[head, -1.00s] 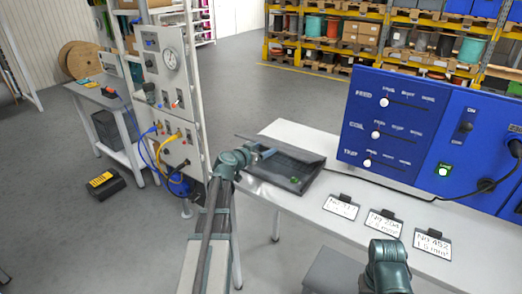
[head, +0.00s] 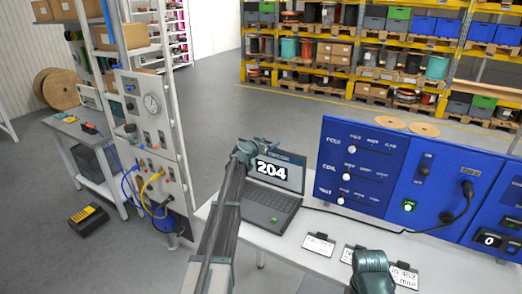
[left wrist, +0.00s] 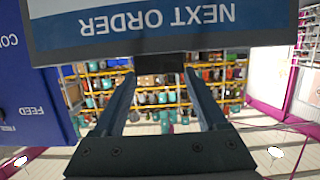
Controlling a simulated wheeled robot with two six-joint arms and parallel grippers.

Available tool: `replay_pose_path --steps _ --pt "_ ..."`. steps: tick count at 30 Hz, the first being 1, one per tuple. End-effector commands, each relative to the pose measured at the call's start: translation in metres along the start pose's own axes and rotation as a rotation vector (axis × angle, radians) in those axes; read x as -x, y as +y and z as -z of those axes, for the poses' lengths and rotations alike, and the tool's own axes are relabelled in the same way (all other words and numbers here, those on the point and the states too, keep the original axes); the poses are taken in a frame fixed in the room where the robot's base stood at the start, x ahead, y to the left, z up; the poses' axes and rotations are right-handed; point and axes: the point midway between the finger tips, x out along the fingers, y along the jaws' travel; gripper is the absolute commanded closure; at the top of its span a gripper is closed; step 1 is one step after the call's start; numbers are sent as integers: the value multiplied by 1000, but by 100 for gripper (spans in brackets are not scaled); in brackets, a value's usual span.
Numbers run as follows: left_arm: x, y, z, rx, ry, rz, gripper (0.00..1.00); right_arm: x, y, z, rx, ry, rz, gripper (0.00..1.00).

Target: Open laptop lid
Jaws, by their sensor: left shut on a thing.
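The laptop stands open on the white table. Its lit screen (head: 287,173) shows "204" and is raised above the dark keyboard half (head: 266,208). My left gripper (head: 254,150) is at the top left of the lid in the head view and partly covers it. In the left wrist view the screen (left wrist: 155,25) fills the top, with "NEXT ORDER" upside down. The fingers of my left gripper (left wrist: 160,72) reach to the lid's edge and are shut on it. Part of my right arm shows at the bottom of the head view; its jaws do not show.
A blue control panel (head: 345,190) with sliders stands right of the laptop. Label cards (head: 318,244) lie on the table (head: 283,243) in front of it. A grey rack with a gauge (head: 150,125) and cables stands on the left. Open floor lies behind the table.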

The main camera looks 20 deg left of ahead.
Motion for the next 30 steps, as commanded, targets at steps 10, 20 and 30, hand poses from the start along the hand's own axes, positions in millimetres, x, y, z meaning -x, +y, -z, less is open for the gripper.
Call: replay_pose_path --steps 10,20,30 --pt "-60 -3 21 6 7 6 100 4 0 0 -3 0 0 50" --pt "-70 -2 22 4 5 5 67 3 0 0 -2 0 0 50" --pt "-69 -2 22 2 3 4 6 2 0 0 -2 0 0 50"
